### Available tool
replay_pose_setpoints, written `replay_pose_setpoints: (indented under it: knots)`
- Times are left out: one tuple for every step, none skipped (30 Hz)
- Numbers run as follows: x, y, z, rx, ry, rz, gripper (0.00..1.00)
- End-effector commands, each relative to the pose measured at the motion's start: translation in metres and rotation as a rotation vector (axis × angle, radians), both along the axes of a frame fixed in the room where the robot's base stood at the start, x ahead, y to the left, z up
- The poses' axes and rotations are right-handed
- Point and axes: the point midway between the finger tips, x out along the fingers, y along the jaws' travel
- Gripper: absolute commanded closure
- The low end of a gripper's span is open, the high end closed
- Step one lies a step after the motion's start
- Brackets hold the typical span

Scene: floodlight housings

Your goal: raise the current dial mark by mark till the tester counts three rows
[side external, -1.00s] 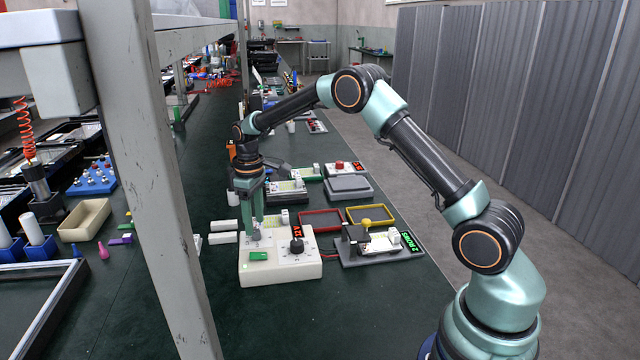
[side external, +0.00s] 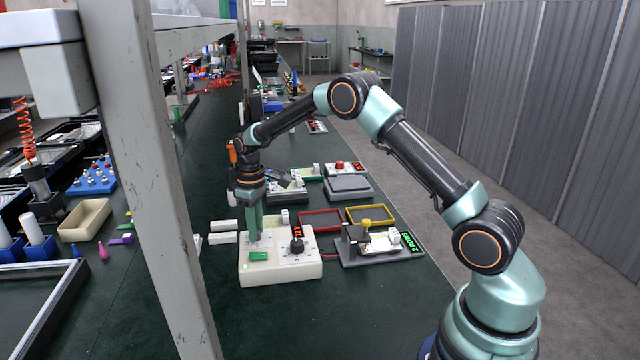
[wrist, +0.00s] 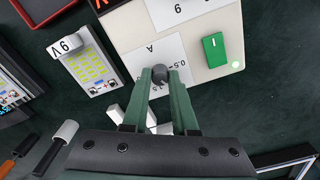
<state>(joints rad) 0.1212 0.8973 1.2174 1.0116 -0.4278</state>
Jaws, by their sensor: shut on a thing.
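The white supply box (side external: 282,270) stands on the bench with a green switch (side external: 259,256) and a black dial (side external: 296,246). The grey current dial (wrist: 160,72) sits on the panel marked A in the wrist view. My gripper (side external: 256,240) points down over it, and its fingers are shut on the dial. The fingers mostly hide the dial in the side view. The dial's exact mark cannot be read. The tester (side external: 350,259) stands to the right, and its green display (side external: 412,242) reads 2 ROWS. A small light (wrist: 236,65) glows beside the switch.
A red-framed tray (side external: 321,220) and a yellow-framed tray (side external: 370,214) lie behind the tester. An LED board (wrist: 91,66) with a 9V tag lies close to the box. White blocks (side external: 223,237) lie left of my gripper. A grey post (side external: 160,180) stands in the foreground.

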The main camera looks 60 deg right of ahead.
Motion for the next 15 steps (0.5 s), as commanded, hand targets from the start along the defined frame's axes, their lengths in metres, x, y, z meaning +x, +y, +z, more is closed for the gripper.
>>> replay_pose_setpoints:
  knots:
    - [-0.0003, 0.0015, 0.0004, 0.0, 0.003, -0.006, 1.0]
    - [-0.0003, 0.0015, 0.0004, 0.0, 0.003, -0.013, 1.0]
    - [-0.0002, 0.0016, 0.0004, 0.001, 0.003, -0.026, 1.0]
    - [-0.0002, 0.0017, 0.0004, 0.001, 0.004, -0.037, 1.0]
    - [-0.0001, 0.0017, 0.0004, 0.001, 0.004, -0.049, 1.0]
    - [-0.0001, 0.0019, 0.0005, 0.001, 0.005, -0.069, 1.0]
    - [0.0, 0.0019, 0.0005, 0.001, 0.006, -0.086, 1.0]
    - [0.0001, 0.002, 0.0005, 0.002, 0.006, -0.105, 1.0]
    - [0.0002, 0.0021, 0.0006, 0.003, 0.007, -0.132, 1.0]
    - [0.0002, 0.0022, 0.0006, 0.003, 0.007, -0.155, 1.0]
    - [0.0003, 0.0022, 0.0006, 0.003, 0.008, -0.178, 1.0]
    - [0.0004, 0.0022, 0.0006, 0.003, 0.009, -0.211, 1.0]
    - [0.0005, 0.0024, 0.0006, 0.003, 0.01, -0.237, 1.0]
    - [0.0006, 0.0024, 0.0006, 0.004, 0.01, -0.265, 1.0]
    - [0.0007, 0.0025, 0.0007, 0.004, 0.012, -0.302, 1.0]
